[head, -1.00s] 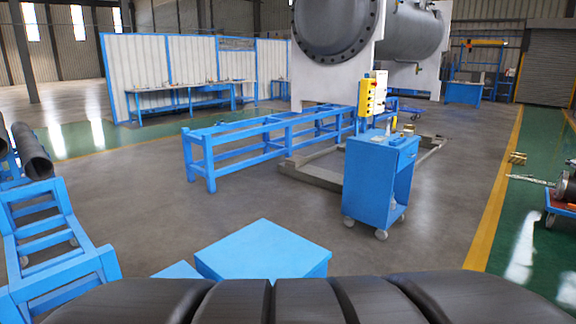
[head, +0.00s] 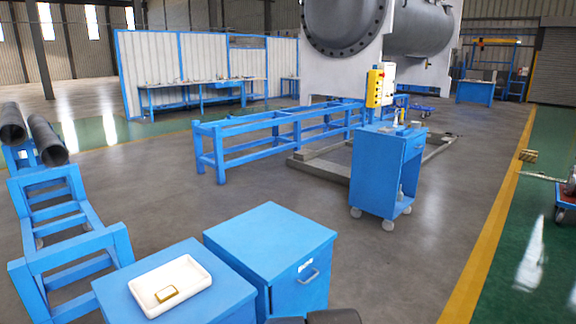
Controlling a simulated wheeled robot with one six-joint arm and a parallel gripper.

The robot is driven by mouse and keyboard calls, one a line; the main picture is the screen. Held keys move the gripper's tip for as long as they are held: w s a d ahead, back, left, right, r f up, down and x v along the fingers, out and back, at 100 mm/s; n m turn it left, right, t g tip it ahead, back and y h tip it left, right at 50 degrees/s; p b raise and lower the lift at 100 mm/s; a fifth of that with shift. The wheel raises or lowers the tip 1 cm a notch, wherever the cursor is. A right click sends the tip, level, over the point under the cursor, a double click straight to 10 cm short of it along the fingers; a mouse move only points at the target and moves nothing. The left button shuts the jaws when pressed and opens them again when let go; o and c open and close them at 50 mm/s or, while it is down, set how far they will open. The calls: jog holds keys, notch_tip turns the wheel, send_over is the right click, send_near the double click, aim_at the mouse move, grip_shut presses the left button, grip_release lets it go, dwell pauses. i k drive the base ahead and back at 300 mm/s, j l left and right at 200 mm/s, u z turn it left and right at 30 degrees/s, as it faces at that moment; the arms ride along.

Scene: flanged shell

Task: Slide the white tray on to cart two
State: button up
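A white shallow rectangular tray (head: 196,273) with a raised rim lies on the bare top of a blue cart (head: 232,292) at the lower left. A small gold-edged block (head: 167,294) sits inside the tray near its front. A second blue cart (head: 270,240) stands just to the right and a little behind, with an empty top, a drawer handle and a small white label too small to read. I cannot tell which cart is cart two, or whether the carts touch. My gripper is not in view; only dark parts of my arm show at the bottom edge.
A taller blue cabinet on casters (head: 385,170) stands further back right, with small items on top. A blue frame (head: 70,235) stands at left, near dark pipes. A long blue bench frame (head: 270,135) is behind. Grey floor between them is open.

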aim_at(188, 276)
jog(key=k+l+z, duration=0.2)
jog(key=k, duration=0.15)
jog(key=i+j+z, duration=0.1)
jog(key=j, duration=0.35)
jog(key=i+j, duration=0.2)
jog(key=j, duration=0.2)
jog(key=i+j+z, duration=0.15)
jog(key=j, duration=0.3)
jog(key=i+j+z, duration=0.1)
jog(key=j, duration=0.35)
